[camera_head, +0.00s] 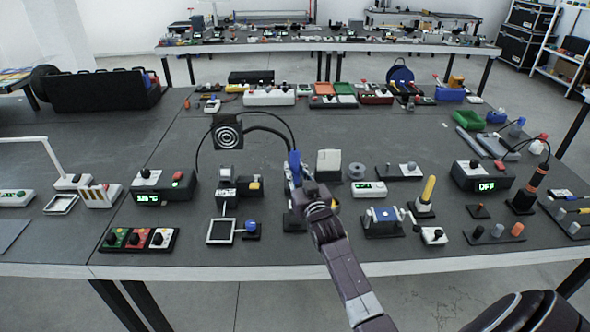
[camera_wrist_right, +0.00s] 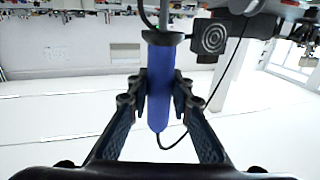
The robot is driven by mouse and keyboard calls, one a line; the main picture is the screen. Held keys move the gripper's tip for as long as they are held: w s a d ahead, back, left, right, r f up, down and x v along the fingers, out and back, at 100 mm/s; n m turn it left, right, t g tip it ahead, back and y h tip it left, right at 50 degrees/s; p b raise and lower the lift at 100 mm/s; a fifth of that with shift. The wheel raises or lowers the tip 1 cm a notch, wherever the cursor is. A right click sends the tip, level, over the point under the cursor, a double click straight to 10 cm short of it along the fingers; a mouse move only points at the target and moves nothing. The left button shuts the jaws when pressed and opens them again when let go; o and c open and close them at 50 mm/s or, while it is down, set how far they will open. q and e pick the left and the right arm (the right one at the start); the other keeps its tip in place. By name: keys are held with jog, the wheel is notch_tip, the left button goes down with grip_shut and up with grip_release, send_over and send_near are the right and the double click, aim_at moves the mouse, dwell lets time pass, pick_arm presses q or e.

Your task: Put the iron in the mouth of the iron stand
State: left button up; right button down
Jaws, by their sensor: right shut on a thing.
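The iron has a blue handle and shows in the head view (camera_head: 294,167) and the wrist view (camera_wrist_right: 160,85). My right gripper (camera_head: 304,180) is shut on this handle, with one finger on each side in the wrist view (camera_wrist_right: 160,95). The iron is roughly upright, cord end up and dark collar toward the table. My left gripper is not in view.
A station reading 18°C (camera_head: 162,187) stands left, with a black cable arching near the iron. A white block (camera_head: 328,165) and blue-topped device (camera_head: 384,218) are close on the right. An orange-handled iron (camera_head: 536,178) stands far right.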

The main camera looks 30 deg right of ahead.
jog(key=shift+r, duration=0.1)
jog(key=shift+f+b, duration=3)
jog(key=shift+f, duration=1.2)
jog(key=c, duration=1.7)
grip_release()
jog(key=shift+o, duration=0.2)
jog(key=v, duration=1.2)
jog(key=shift+r, duration=0.1)
